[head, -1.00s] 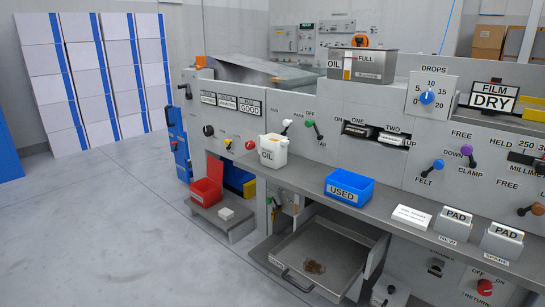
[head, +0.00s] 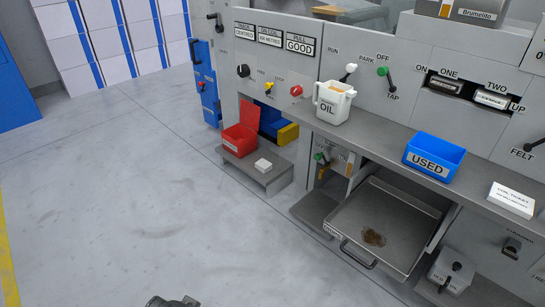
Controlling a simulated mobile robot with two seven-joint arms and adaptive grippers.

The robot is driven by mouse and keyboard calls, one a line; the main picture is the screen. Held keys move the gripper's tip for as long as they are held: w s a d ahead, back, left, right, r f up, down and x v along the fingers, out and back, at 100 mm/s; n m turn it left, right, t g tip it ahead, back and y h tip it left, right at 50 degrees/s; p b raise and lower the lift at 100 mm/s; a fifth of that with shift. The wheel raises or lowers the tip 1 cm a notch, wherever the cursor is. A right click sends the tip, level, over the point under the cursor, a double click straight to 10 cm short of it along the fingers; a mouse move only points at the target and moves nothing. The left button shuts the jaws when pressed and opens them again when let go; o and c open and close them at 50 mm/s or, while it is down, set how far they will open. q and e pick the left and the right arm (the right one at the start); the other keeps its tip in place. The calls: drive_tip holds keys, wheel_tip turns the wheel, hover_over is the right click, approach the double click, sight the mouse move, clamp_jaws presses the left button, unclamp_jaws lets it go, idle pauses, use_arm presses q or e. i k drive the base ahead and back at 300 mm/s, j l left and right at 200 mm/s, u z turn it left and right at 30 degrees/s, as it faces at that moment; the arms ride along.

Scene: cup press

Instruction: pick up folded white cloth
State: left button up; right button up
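The folded white cloth is probably the small white stack (head: 263,165) lying on a low grey step at the foot of the machine, just right of the red bin (head: 240,140). It looks flat and block-shaped, and nothing covers it. A small dark part of mine shows at the bottom edge, well in front of and below the step, too cut off to identify. No gripper fingers are visible, and nothing of mine is near the white stack.
The grey step (head: 262,185) juts out beside the open drawer tray (head: 345,232) with a brown stain. A white OIL jug (head: 332,103) and a blue USED bin (head: 434,158) stand on the ledge above. The floor (head: 130,200) in front and left is clear.

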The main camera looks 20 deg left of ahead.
sight(263, 165)
drive_tip(key=i+j+z, duration=0.25)
drive_tip(key=j, duration=0.35)
drive_tip(key=i+j+z, duration=0.25)
drive_tip(key=j, duration=0.35)
drive_tip(key=i+j+z, duration=0.25)
drive_tip(key=j, duration=0.4)
drive_tip(key=j+z, duration=0.2)
drive_tip(key=j, duration=0.5)
drive_tip(key=j+z, duration=0.25)
drive_tip(key=j, duration=0.45)
drive_tip(key=i, duration=0.05)
